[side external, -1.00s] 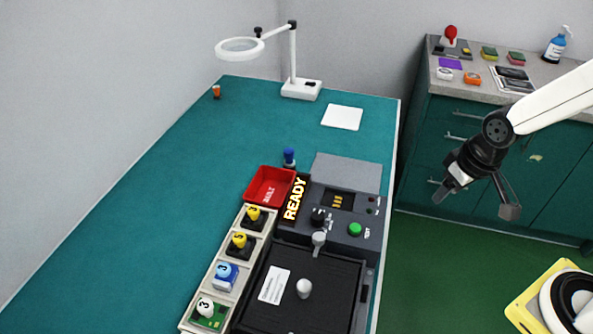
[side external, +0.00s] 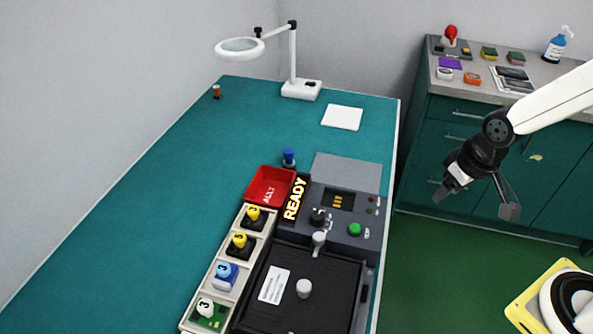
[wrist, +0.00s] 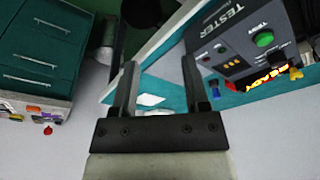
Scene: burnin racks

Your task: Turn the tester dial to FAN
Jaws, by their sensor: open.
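The tester (side external: 337,227) is a dark grey box on the right edge of the teal bench. Its black dial (side external: 318,215) sits left of a green button (side external: 355,229); the dial's setting is too small to read. A READY display (side external: 295,199) is lit at its left. In the wrist view the tester (wrist: 235,42) is at upper right, with its green button (wrist: 263,39). My gripper (side external: 474,203) is open and empty, off the bench to the right of the tester. The wrist view shows its two fingers (wrist: 160,75) spread apart.
A red bin (side external: 270,186) and a tray (side external: 190,318) of several numbered modules stand left of the tester. A black lid (side external: 335,285) with a knob lies in front. A magnifier lamp (side external: 300,90) stands at the back. The left bench is clear.

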